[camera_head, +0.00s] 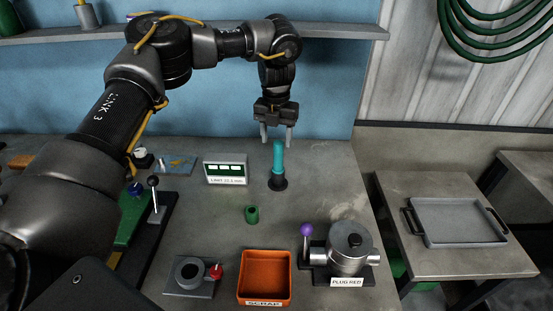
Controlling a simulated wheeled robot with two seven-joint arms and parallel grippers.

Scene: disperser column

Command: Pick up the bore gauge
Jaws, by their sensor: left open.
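The bore gauge (278,158) appears to be the teal upright cylinder standing in a round black base (278,184) on the grey bench (325,195). My left gripper (276,136) points down with its two fingers apart and nothing between them. In the picture its fingertips are just above the teal top, and I see no contact. How far behind or above the gauge they are is hard to tell. My right gripper is out of view.
A small display (225,170) stands left of the gauge, and a green sleeve (252,214) stands in front. Nearer are an orange scrap bin (265,251), a plug fixture (347,255) and a red-knobbed fixture (190,272). A grey tray (458,222) lies on the right table.

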